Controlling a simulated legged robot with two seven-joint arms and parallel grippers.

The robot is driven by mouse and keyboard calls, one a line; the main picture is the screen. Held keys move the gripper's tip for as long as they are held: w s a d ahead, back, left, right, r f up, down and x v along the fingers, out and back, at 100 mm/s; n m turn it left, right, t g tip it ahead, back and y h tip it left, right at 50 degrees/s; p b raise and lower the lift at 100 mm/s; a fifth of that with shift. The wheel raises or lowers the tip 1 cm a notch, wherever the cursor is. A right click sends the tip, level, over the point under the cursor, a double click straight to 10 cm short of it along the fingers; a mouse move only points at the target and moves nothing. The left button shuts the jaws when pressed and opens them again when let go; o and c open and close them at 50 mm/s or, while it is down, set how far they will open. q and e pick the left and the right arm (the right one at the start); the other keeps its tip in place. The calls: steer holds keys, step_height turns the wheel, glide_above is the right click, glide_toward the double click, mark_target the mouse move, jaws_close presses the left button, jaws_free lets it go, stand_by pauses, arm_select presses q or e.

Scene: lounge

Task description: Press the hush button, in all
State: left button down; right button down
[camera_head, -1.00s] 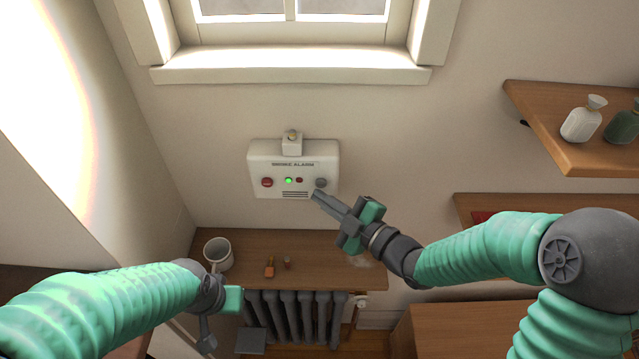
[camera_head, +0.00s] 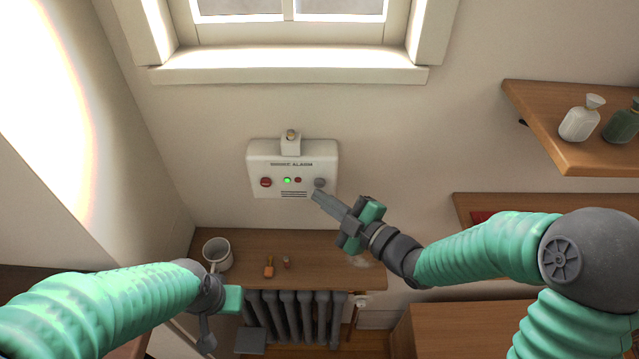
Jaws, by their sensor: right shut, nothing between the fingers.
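A white smoke alarm box (camera_head: 292,154) is fixed to the wall below the window. Its face has a red button (camera_head: 265,182) on the left, a lit green light (camera_head: 287,180), a small red light (camera_head: 298,180) and a round grey button (camera_head: 320,182) on the right. No label naming the hush button is readable. My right gripper (camera_head: 315,193) is shut and empty, its tip just below the grey button; whether it touches cannot be told. My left gripper (camera_head: 207,343) hangs low at the left, away from the alarm, and its fingers are too unclear to judge.
A wooden shelf (camera_head: 325,272) above a radiator (camera_head: 295,312) holds a white mug (camera_head: 217,254) and small orange items (camera_head: 269,268). A wall shelf (camera_head: 590,155) with bottles (camera_head: 580,120) is at the right. The wall around the alarm is clear.

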steer(key=shift+w, duration=0.15)
steer(key=shift+w+r, duration=0.1)
steer(key=shift+w, duration=0.15)
steer(key=shift+w, duration=0.4)
stand_by(0.9)
steer(key=shift+s, duration=0.1)
steer(key=shift+s+b, duration=0.35)
steer(key=shift+s, duration=0.4)
steer(key=s, duration=0.5)
steer(key=shift+b, duration=0.3)
